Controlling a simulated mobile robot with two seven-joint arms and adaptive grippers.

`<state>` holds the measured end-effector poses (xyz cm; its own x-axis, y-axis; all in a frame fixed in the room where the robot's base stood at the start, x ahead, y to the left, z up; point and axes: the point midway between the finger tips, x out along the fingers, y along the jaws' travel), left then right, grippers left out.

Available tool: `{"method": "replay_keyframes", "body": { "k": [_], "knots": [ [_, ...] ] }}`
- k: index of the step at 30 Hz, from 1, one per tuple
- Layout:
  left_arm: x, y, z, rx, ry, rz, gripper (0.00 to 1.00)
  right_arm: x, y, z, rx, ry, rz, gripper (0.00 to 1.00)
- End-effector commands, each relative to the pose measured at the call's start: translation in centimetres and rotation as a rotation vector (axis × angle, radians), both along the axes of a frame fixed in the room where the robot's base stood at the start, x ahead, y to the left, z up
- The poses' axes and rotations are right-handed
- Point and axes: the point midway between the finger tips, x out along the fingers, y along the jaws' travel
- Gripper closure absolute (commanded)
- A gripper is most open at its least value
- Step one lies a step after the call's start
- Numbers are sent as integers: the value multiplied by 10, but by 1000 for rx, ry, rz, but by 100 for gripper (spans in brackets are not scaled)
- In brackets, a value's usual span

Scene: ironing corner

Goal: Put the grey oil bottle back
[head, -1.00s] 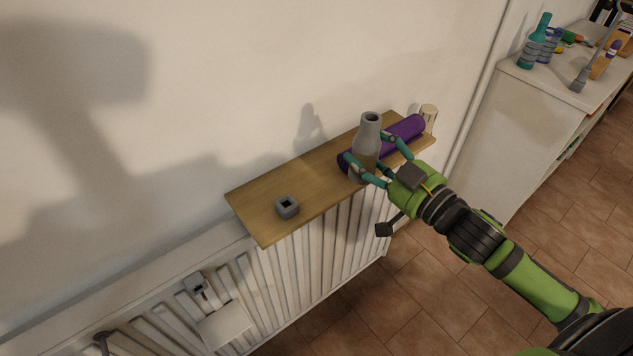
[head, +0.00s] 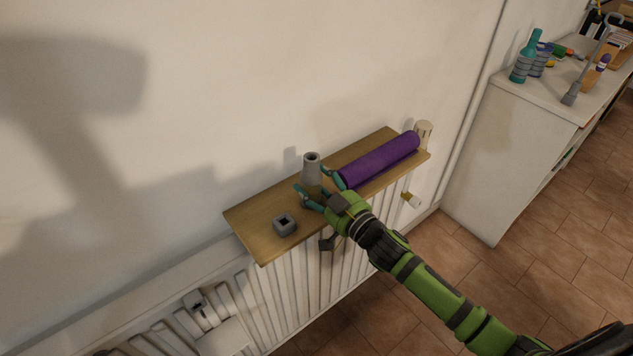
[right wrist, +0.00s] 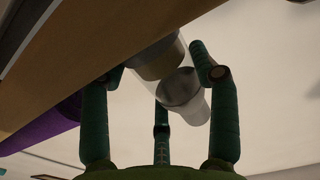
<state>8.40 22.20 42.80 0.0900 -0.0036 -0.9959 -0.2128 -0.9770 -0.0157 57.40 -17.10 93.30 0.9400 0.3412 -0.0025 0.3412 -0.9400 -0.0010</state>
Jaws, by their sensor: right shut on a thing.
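The grey oil bottle (head: 311,166) is upright over the wooden shelf (head: 262,229), between a small grey square block and a purple roll. My right gripper (head: 318,190) is shut on the bottle's lower part, its teal fingers on either side. In the right wrist view the bottle (right wrist: 180,87) shows between the green fingers, partly see-through, near the shelf's edge. I cannot tell whether its base touches the shelf. My left gripper is not in view.
The grey block (head: 285,225) with a square hole stands left of the bottle. The purple roll (head: 378,161) lies to the right, with a cream cylinder (head: 423,133) at the far end. A white radiator (head: 310,272) is below. The wall is close behind.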

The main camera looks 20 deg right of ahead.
Motion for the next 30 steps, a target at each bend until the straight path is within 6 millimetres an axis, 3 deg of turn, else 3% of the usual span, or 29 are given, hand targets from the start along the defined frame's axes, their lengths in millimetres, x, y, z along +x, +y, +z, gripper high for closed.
{"method": "replay_keyframes", "body": {
  "k": [11,12,14,23,27,30],
  "knots": [
    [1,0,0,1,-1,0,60,0,0,-3,1,-5,1,85],
    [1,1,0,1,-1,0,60,0,0,-5,0,-2,0,35],
    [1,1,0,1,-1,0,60,0,0,-4,0,-2,0,15],
    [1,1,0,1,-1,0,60,0,-1,-5,0,-1,0,15],
    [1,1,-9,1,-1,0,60,0,0,-10,-1,-1,1,15],
    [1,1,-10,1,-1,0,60,-15,-5,-10,1,4,1,15]
  ]
}}
